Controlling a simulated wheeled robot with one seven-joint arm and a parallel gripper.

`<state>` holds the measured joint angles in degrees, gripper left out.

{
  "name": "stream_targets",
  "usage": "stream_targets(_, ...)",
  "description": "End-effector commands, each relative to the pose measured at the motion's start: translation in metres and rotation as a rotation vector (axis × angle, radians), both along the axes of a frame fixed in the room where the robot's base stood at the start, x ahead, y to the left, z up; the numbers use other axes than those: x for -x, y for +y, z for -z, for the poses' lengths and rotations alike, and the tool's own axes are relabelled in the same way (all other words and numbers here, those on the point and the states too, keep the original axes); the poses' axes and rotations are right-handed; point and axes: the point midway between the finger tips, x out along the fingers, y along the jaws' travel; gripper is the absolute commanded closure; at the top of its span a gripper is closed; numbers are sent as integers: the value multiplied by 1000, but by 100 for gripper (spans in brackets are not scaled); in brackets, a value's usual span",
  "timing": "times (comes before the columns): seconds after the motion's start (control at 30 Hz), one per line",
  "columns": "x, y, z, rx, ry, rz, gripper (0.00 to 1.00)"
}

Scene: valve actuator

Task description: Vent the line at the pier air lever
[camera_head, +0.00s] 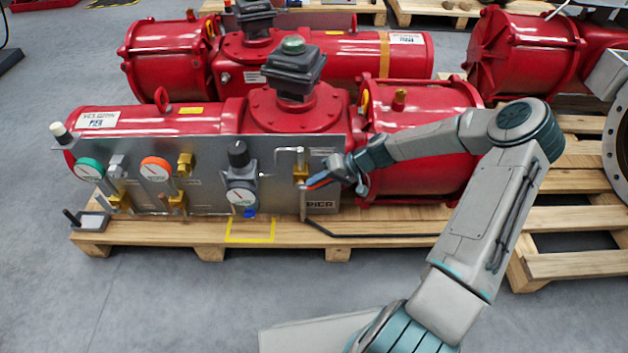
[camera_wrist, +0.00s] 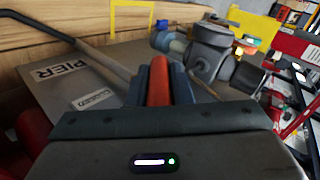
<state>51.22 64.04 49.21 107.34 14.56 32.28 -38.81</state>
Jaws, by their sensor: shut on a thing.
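The pier air lever has a red-orange handle (camera_wrist: 158,84), which lies between my gripper's two dark blue fingers in the wrist view. My gripper (camera_wrist: 161,80) is shut on this handle. In the head view my gripper (camera_head: 322,181) is at the right end of the grey panel, beside a brass valve (camera_head: 300,174). A strip of the orange handle shows there, and the fingers hide much of it. A PIER plate (camera_head: 322,204) sits just below; its lettering (camera_wrist: 66,71) also shows in the wrist view, near a small label (camera_wrist: 97,100) that seems to read CLOSED.
The grey panel (camera_head: 210,150) also carries a green-rimmed gauge (camera_head: 89,169), an orange-rimmed gauge (camera_head: 155,169) and a regulator with a gauge (camera_head: 240,194). A red actuator (camera_head: 160,120) stands behind it on a wooden pallet (camera_head: 160,237). A black hose (camera_head: 380,236) runs along the pallet.

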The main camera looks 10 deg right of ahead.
Motion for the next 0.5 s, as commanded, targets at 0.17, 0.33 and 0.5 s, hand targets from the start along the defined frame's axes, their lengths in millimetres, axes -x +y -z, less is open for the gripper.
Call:
stream_targets(0.17,1,-7,14,-169,-23,7,100)
stream_targets(0.33,1,-10,22,-307,-45,4,100)
stream_targets(0.5,2,-12,29,-415,-61,2,100)
